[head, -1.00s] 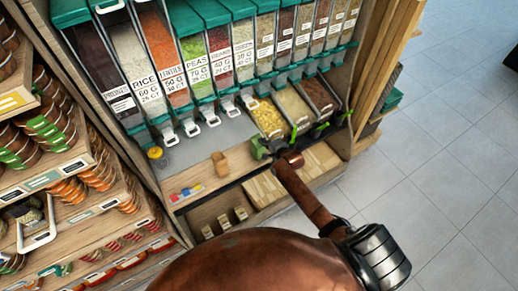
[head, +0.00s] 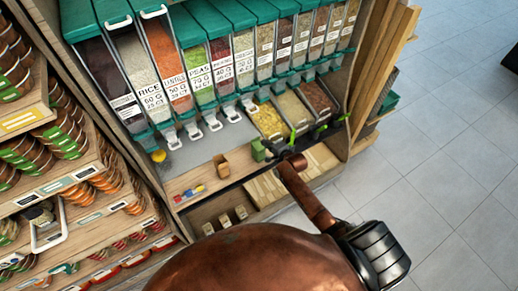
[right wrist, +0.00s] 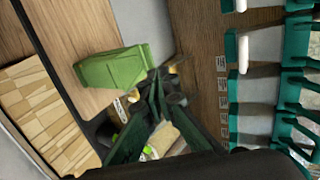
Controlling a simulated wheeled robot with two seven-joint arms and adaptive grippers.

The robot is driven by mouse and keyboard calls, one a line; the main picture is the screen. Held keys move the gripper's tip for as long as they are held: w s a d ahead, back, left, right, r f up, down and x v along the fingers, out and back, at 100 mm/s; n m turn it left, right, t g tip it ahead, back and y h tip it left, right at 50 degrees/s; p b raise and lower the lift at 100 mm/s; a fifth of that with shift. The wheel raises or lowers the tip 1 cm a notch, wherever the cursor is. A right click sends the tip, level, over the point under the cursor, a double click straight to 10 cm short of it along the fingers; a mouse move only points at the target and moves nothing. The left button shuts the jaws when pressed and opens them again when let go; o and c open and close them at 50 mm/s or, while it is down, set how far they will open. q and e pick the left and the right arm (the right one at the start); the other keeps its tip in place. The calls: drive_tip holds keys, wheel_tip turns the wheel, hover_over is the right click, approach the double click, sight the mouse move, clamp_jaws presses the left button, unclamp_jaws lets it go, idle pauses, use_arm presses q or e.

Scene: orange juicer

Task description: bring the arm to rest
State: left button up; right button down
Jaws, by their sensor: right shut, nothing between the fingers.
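My right arm (head: 308,195), copper-brown, reaches up from the bottom of the head view to the front of the dispenser shelf. My right gripper (head: 276,152) is small and dark there, at the shelf's front edge below the open bins. In the right wrist view its dark green fingers (right wrist: 155,100) come together, shut and empty. A light green box (right wrist: 115,66) lies beside the fingertips on the wood; I cannot tell whether they touch. My left gripper is out of view.
A row of dispensers (head: 205,75) with white handles stands behind the shelf. Open bins (head: 268,118) are close behind the gripper. A small brown box (head: 221,165) stands on the shelf to the left. Stacked jars (head: 40,150) fill the left rack.

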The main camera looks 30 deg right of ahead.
drive_tip(key=shift+s+r, duration=0.2)
drive_tip(key=shift+r, duration=0.15)
drive_tip(key=s+f+n+g+b, duration=0.25)
drive_tip(key=s+f, duration=0.55)
drive_tip(key=f, duration=0.4)
drive_tip(key=s+d+f+n+g+h+b, duration=0.1)
drive_tip(key=s+f+n+b, duration=0.2)
drive_tip(key=s+f, duration=0.65)
drive_tip(key=s+f+n+g+b, duration=0.2)
drive_tip(key=s+f, duration=0.5)
drive_tip(key=f, duration=0.7)
drive_tip(key=s+a+f+n+g+b, duration=0.1)
drive_tip(key=s+f+n+g+b, duration=0.1)
drive_tip(key=s+f, duration=0.5)
drive_tip(key=s+a+f+n+g+b, duration=0.1)
drive_tip(key=s+f+n, duration=0.4)
drive_tip(key=s, duration=1.3)
drive_tip(key=s+a+f+n+g+b, duration=0.2)
drive_tip(key=s+f+n+b, duration=0.1)
drive_tip(key=s+f, duration=0.6)
drive_tip(key=s+b, duration=0.1)
drive_tip(key=s, duration=0.2)
drive_tip(key=shift+s+a+f+n+g+h+b, duration=0.15)
drive_tip(key=shift+s+a+n+g+h+b, duration=0.1)
drive_tip(key=shift+s+n+g+h+b, duration=0.1)
